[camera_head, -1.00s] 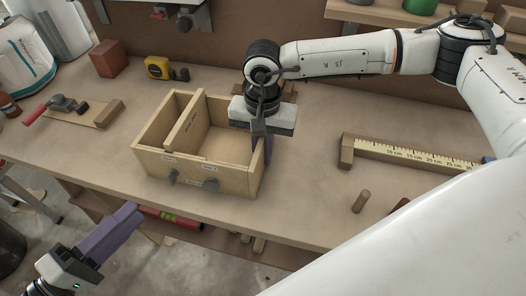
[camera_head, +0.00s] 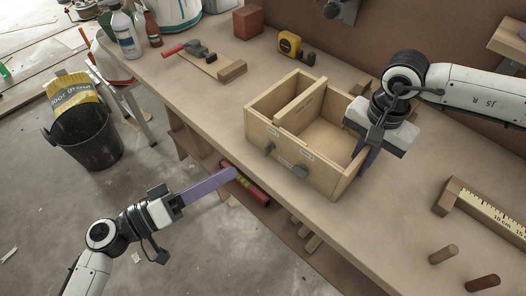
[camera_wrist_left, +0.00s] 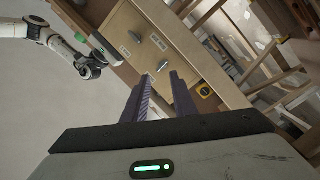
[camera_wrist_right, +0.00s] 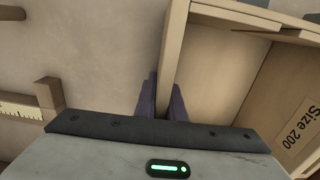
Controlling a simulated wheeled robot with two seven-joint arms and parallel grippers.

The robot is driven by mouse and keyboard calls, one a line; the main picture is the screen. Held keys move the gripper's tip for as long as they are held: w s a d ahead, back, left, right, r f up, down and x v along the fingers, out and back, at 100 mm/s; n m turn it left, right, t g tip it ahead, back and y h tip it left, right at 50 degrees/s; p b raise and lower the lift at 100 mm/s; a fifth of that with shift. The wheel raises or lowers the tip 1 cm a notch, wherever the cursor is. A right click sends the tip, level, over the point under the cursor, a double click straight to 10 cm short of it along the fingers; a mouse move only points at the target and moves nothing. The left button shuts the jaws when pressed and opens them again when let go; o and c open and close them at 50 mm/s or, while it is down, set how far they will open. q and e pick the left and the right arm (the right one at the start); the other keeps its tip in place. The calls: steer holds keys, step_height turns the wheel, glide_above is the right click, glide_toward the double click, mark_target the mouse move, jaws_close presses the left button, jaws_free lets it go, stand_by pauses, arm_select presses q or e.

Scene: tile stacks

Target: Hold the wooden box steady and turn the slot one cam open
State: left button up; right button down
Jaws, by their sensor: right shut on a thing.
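The wooden box (camera_head: 320,180) stands on the bench, with two grey cams on its front. The slot one cam (camera_head: 268,149) is on the left under a small label; the other cam (camera_head: 299,171) is to its right. My right gripper (camera_head: 366,158) is shut on the box's right wall, which shows between its fingers in the right wrist view (camera_wrist_right: 165,92). My left gripper (camera_head: 236,174) is in front of the box, apart from it. In the left wrist view its purple fingers (camera_wrist_left: 161,77) are spread and empty, pointing towards the cams.
A ruler on a wooden strip (camera_head: 485,205) and two dowels (camera_head: 443,254) lie to the right. A red level (camera_head: 247,187) lies below the bench top.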

mark_target(265, 151)
arm_select(q)
steer(key=w+d+m+t+y, duration=0.1)
steer(key=w+d+m, duration=0.1)
steer(key=w+d+m+t+y, duration=0.1)
steer(key=w+d+m, duration=0.1)
steer(key=d+m, duration=0.1)
steer(key=w+d+m+t, duration=0.1)
steer(key=w+d+m, duration=0.1)
steer(key=d, duration=0.1)
steer(key=shift+d+r+m+y, duration=0.1)
steer(key=shift+d+m+y, duration=0.1)
steer(key=shift+m+y, duration=0.15)
stand_by(0.5)
jaws_close()
